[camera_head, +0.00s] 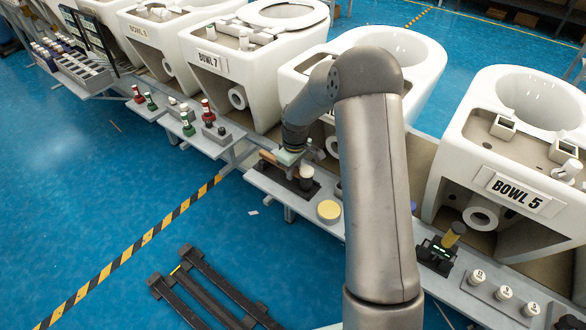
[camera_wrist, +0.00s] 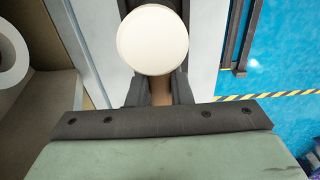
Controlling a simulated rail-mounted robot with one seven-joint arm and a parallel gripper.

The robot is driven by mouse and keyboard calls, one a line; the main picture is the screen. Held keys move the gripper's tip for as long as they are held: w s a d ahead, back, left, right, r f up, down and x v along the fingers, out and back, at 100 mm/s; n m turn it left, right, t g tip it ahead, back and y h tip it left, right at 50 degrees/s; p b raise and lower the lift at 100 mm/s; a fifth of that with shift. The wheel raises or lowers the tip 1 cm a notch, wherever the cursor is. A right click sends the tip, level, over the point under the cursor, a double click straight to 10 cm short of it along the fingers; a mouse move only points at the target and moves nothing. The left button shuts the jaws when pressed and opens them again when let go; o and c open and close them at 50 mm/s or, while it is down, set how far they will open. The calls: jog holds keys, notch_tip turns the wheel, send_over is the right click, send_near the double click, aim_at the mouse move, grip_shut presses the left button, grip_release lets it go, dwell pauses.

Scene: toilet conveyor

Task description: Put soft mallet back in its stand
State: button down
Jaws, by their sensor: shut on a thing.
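The soft mallet shows in the wrist view as a round cream head face (camera_wrist: 157,40) with a brown handle (camera_wrist: 160,92) below it. My gripper (camera_wrist: 159,94) has its dark fingers on both sides of that handle and is shut on it. In the head view my gripper (camera_head: 287,162) is low over the bench, in front of the middle bowl. The mallet's pale-topped head (camera_head: 306,171) shows just right of it. A dark base, seemingly the stand (camera_head: 283,181), lies below. Whether the mallet touches it is hidden.
A yellow disc (camera_head: 329,210) lies on the bench right of my gripper. Red and green bottles (camera_head: 187,123) stand on the shelf to the left. A dark device (camera_head: 437,254) and several white round pieces (camera_head: 503,293) are at the right. Black rails (camera_head: 205,290) lie on the floor.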

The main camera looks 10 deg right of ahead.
jog(key=shift+f, duration=0.2)
jog(key=c, duration=1.2)
grip_release()
jog(key=shift+c, duration=0.2)
notch_tip(320, 180, up, 17)
jog(key=p, duration=0.1)
jog(key=shift+s+d+r, duration=0.2)
jog(key=shift+s+d, duration=0.1)
jog(key=shift+s, duration=0.05)
